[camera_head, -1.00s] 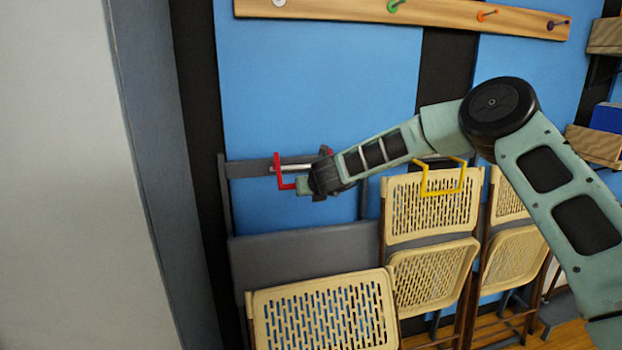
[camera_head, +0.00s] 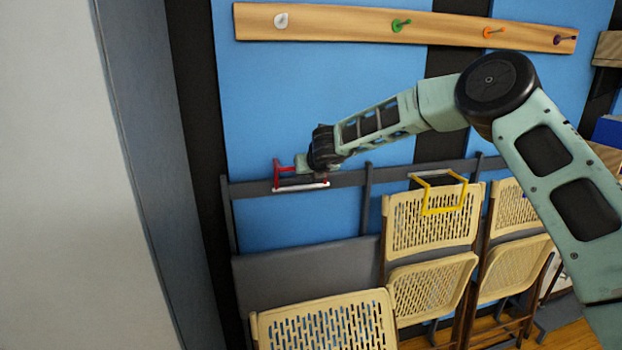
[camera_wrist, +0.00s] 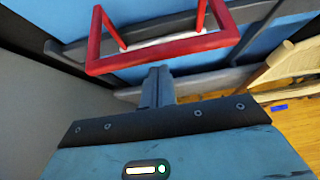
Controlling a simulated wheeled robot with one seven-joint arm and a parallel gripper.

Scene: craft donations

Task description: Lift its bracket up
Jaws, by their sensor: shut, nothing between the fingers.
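My gripper (camera_head: 301,163) is shut and empty, close to the bracket. In the wrist view, the closed fingers (camera_wrist: 158,77) point at the front bar; I cannot tell whether they touch it. My gripper and wrist hide part of the bracket in the head view.
A yellow bracket (camera_head: 442,210) juts out and down from the rail to the right. Several beige folding chairs (camera_head: 432,225) stand below. A wooden peg rail (camera_head: 345,20) runs above my arm. A pale wall (camera_head: 60,180) is at the left.

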